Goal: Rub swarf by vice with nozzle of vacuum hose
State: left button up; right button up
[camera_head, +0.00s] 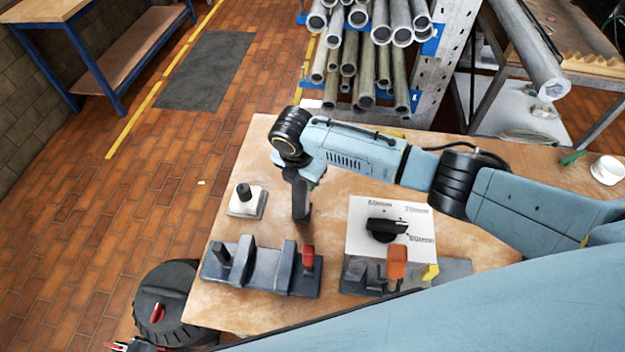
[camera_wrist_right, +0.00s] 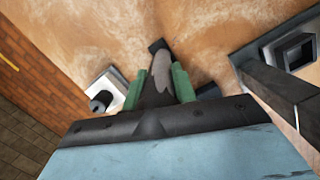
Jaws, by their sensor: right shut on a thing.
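The vice (camera_head: 262,268) has two upright jaws. I cannot make out swarf or the hose. My left gripper is out of view.
A white block with a black knob (camera_head: 245,201) stands left of the gripper. A black drum (camera_head: 165,300) stands on the floor. Metal tubes (camera_head: 372,50) are racked behind the bench.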

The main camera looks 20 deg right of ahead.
jog(key=shift+s+d+p, duration=0.8)
jog(key=shift+s+d, duration=0.25)
jog(key=shift+d, duration=2.8)
jog(key=w+a+b, duration=0.2)
jog(key=w+a, duration=0.1)
jog(key=a, duration=0.4)
jog(key=shift+a, duration=0.2)
jog(key=shift+w, duration=0.1)
